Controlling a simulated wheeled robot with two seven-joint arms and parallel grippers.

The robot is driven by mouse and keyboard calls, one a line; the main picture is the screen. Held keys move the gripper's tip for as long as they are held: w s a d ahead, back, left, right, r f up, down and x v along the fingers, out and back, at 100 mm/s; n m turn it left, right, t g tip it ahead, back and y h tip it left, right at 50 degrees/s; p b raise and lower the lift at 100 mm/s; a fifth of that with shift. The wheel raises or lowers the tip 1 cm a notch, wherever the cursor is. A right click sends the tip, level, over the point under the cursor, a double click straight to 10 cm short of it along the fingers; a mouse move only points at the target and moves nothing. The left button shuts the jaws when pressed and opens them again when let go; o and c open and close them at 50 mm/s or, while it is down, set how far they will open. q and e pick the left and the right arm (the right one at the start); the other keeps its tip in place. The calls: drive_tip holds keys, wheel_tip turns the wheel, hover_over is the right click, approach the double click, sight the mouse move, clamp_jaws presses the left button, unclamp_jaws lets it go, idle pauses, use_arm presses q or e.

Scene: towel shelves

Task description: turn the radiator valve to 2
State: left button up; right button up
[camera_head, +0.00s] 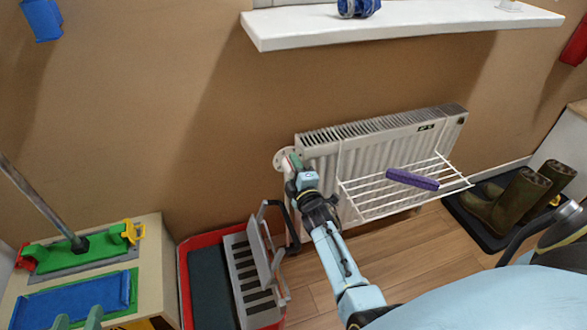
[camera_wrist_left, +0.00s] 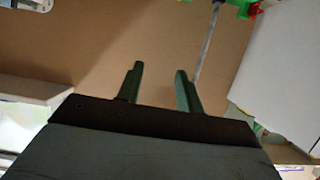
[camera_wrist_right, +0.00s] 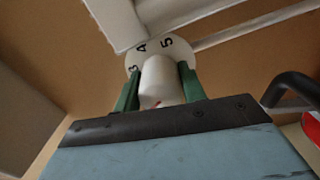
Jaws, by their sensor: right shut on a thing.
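The radiator valve (camera_head: 282,159) is at the left end of the white radiator (camera_head: 385,140). In the right wrist view its white knob (camera_wrist_right: 160,82) stands in front of a round dial (camera_wrist_right: 150,47) showing 3, 4 and 5. The rest of the dial is hidden. My right gripper (camera_wrist_right: 158,72) is shut on the knob, with one green finger on each side. A small reddish mark shows low on the knob, but I cannot tell the setting. My left gripper (camera_head: 78,318) is far from the valve, at the lower left; its fingers (camera_wrist_left: 158,72) are apart and empty.
A white rack (camera_head: 395,195) with a purple rolled item (camera_head: 412,179) hangs on the radiator. A red tray (camera_head: 186,285) with a grey slotted piece is below left. A white shelf (camera_head: 390,27) is above. Boots (camera_head: 507,205) stand at right.

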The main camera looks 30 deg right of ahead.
drive_tip(key=shift+f, duration=0.1)
drive_tip(key=o, duration=0.7)
drive_tip(key=shift+s, duration=0.15)
use_arm(q)
drive_tip(key=s+a+f+g+y+p, duration=0.3)
drive_tip(key=s+a+f+g, duration=0.3)
drive_tip(key=s+f+g, duration=0.4)
drive_tip(key=shift+s+f+n+p, duration=0.45)
drive_tip(key=shift+s+p, duration=0.3)
drive_tip(key=shift+s, duration=0.2)
use_arm(e)
drive_tip(key=v, duration=1.3)
drive_tip(key=shift+s, duration=0.15)
